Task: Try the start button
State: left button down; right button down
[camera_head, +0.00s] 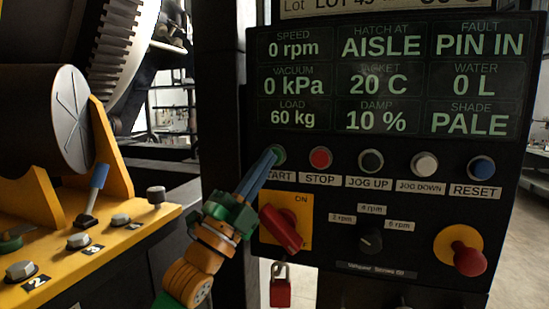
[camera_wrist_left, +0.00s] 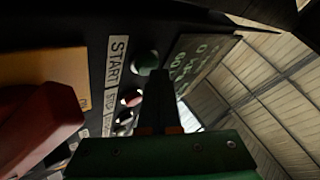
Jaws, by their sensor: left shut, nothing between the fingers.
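The green start button (camera_head: 279,154) is at the left end of the button row on the black control panel (camera_head: 400,215). My left gripper (camera_head: 270,157) is shut and empty, its blue fingertips at the button's left side, partly covering it and the START label (camera_head: 284,176). I cannot tell whether they touch or press it. In the left wrist view the fingers (camera_wrist_left: 158,75) point up towards the green button (camera_wrist_left: 145,61), beside the START label (camera_wrist_left: 115,62). The panel's display (camera_head: 385,80) reads 0 rpm and FAULT PIN IN. My right gripper is not in view.
Below start is a red rotary switch (camera_head: 282,230) on a yellow plate, with a red padlock (camera_head: 280,288) beneath. A red mushroom button (camera_head: 468,258) is at lower right. A red stop button (camera_head: 320,158) neighbours start. A yellow console (camera_head: 115,240) with a blue lever (camera_head: 97,180) stands left.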

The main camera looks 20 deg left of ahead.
pick_arm(q)
jog(key=shift+s, duration=0.55)
jog(key=s, duration=0.5)
jog(key=shift+a+b, duration=0.1)
jog(key=shift+b, duration=0.3)
jog(key=shift+f, duration=0.1)
